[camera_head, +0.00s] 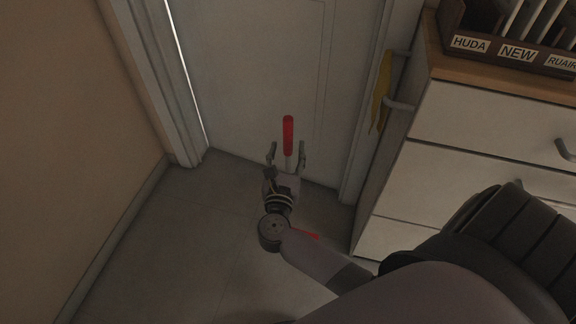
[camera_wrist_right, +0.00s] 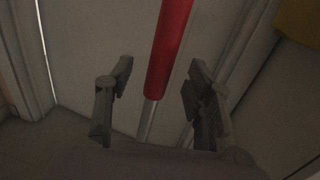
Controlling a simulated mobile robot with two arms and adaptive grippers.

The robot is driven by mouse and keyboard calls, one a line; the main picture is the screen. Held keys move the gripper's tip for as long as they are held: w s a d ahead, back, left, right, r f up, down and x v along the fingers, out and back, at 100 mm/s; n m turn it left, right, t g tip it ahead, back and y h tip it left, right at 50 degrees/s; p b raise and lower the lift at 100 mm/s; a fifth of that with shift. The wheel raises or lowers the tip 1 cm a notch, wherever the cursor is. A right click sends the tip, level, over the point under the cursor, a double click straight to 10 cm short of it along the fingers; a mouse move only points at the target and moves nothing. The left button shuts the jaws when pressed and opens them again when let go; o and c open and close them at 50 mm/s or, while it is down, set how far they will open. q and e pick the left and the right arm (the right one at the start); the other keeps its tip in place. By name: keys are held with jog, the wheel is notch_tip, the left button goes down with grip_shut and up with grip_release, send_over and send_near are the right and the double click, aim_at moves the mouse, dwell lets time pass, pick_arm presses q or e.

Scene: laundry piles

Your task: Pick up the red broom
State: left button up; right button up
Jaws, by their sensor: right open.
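The red broom stands upright in front of the white door; its red handle grip (camera_head: 288,136) shows above my right gripper in the head view. Part of its red lower end (camera_head: 305,234) shows beside my right arm near the floor. My right gripper (camera_head: 287,156) is open, with one finger on each side of the broom's pole. In the right wrist view, the red handle (camera_wrist_right: 169,45) and grey pole (camera_wrist_right: 146,120) pass between the open fingers (camera_wrist_right: 158,95), apart from both. The broom's middle is hidden behind my gripper and arm. My left gripper is not in view.
The white door (camera_head: 255,70) is behind the broom. Bare floor (camera_head: 180,250) lies at the left.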

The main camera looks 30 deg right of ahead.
jog(key=shift+x, duration=1.4)
jog(key=shift+c, duration=0.5)
grip_shut()
